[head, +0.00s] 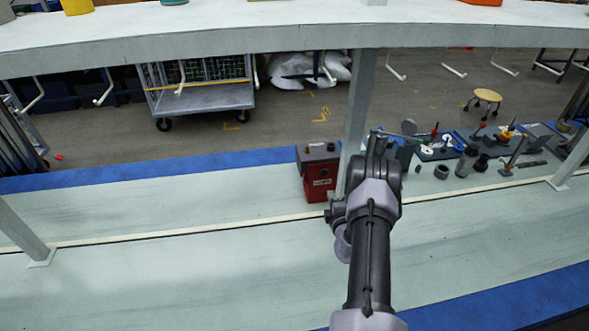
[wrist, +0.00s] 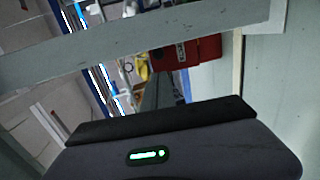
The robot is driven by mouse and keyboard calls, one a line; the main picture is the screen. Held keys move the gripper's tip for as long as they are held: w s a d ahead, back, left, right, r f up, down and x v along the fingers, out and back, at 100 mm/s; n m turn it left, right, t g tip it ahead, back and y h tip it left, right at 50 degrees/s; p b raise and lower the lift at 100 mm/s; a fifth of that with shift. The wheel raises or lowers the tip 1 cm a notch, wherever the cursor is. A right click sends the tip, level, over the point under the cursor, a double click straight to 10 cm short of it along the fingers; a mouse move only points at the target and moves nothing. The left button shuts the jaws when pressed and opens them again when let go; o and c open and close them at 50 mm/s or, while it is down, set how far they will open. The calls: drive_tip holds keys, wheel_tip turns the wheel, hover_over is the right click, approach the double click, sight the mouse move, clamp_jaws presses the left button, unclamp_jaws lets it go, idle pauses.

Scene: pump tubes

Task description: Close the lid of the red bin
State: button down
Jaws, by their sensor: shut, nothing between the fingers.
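The red bin (head: 319,180) stands on the pale green bench in the head view, left of a grey post and of my gripper. It has a dark grey top (head: 318,152) and a small label on its front. I cannot tell from here how its lid sits. In the wrist view, part of the red bin (wrist: 190,52) shows near the top, partly hidden by a grey beam. My gripper (head: 377,142) is to the right of the bin, close to the post, shut and empty. In the wrist view its dark body (wrist: 165,140) fills the bottom.
The grey post (head: 357,110) stands just right of the bin, under an overhead shelf (head: 200,38). Several tools and dark parts (head: 470,155) lie on the bench to the right. The bench left of the bin (head: 150,205) is clear. A cart (head: 200,95) stands on the floor behind.

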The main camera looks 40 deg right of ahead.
sight(324, 174)
drive_tip(key=b+x, duration=0.1)
drive_tip(key=x, duration=0.3)
drive_tip(key=b+x, duration=0.2)
drive_tip(key=x, duration=0.2)
drive_tip(key=b+x, duration=0.2)
drive_tip(key=x, duration=0.2)
drive_tip(key=shift+w+d, duration=0.15)
drive_tip(key=shift+d, duration=0.3)
drive_tip(key=shift+w+d, duration=0.1)
drive_tip(key=shift+w, duration=0.05)
drive_tip(key=shift+r, duration=0.1)
